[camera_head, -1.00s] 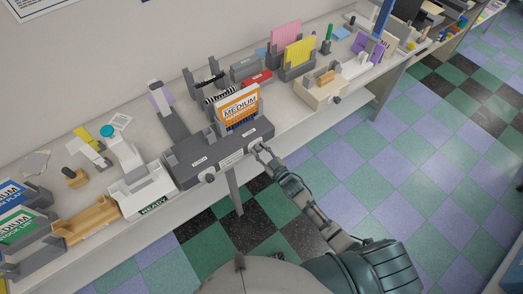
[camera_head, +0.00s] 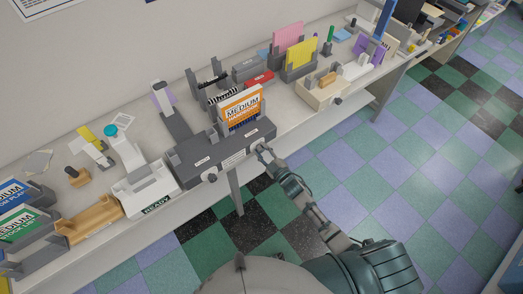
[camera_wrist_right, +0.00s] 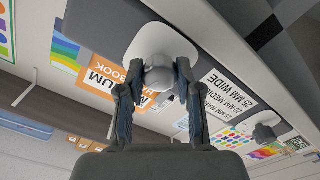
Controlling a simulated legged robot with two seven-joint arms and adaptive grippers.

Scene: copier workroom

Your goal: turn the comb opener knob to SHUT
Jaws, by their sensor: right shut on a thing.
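The dark grey machine (camera_head: 190,163) stands at the table's front edge with an orange-and-white MEDIUM book (camera_head: 240,108) upright in it. My right gripper (camera_head: 263,149) is at the right end of its front face. In the right wrist view my right gripper (camera_wrist_right: 155,84) is shut on a rounded grey knob (camera_wrist_right: 160,76) that sits on a white base. The knob's setting cannot be read. A second knob (camera_head: 210,177) sits on the left of the front face, and a white size label (camera_wrist_right: 228,92) lies between the two knobs. My left gripper is not in view.
A white unit with a READY sign (camera_head: 156,205) stands left of the machine. A beige box with a dark knob (camera_head: 337,100) and yellow sheets (camera_head: 301,52) in a holder stand to the right. The floor in front of the table is clear.

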